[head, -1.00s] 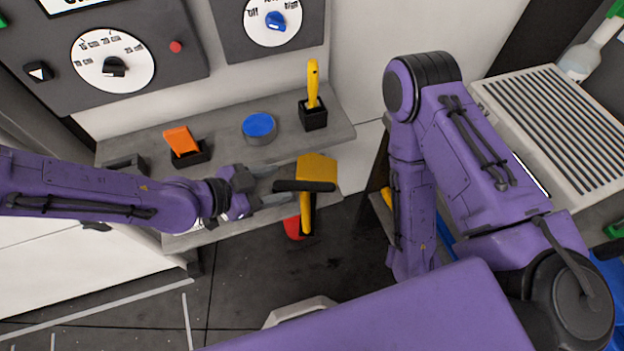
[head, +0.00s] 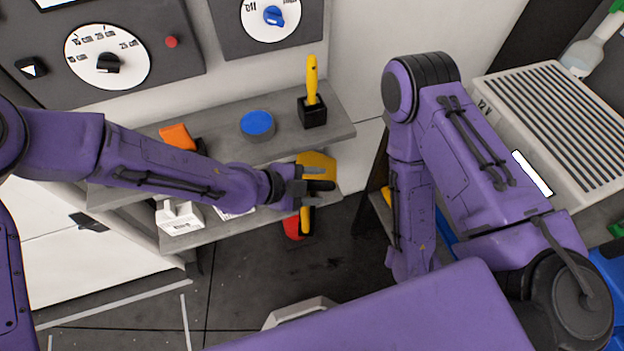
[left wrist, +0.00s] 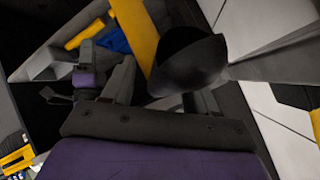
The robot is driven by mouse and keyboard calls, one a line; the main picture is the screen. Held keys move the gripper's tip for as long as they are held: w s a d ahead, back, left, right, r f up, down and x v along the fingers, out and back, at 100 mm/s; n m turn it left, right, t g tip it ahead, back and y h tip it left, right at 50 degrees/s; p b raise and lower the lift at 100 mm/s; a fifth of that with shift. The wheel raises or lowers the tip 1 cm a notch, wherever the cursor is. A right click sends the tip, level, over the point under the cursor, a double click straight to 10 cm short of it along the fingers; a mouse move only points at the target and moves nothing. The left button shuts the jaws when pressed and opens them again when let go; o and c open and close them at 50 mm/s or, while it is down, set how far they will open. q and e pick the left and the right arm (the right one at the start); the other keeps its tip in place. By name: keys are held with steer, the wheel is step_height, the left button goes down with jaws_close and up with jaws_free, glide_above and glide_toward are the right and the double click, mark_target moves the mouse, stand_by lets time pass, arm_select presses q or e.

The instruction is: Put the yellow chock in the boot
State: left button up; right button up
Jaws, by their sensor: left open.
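A yellow block-like piece (head: 318,160), which looks like the chock, shows at the right end of the shelf unit, partly hidden by my left gripper. My left gripper (head: 312,182) is open right in front of it, with a dark piece at its fingertips. I cannot tell whether they touch. In the left wrist view, a black hollow cup-like thing (left wrist: 188,58) lies by the open fingers, and a yellow strip (left wrist: 137,32) runs behind it. I cannot tell for sure which thing is the boot. My right gripper does not show.
The upper shelf (head: 225,115) holds an orange piece (head: 177,137), a blue-topped round tin (head: 257,125) and a black holder (head: 312,112) with a yellow-handled tool. A white item (head: 178,216) sits on the lower shelf. A red thing (head: 292,227) is below my gripper.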

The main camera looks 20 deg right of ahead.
arm_select(q)
steer(key=shift+a, duration=0.15)
jaws_close()
stand_by(1.1)
steer(key=shift+r, duration=0.2)
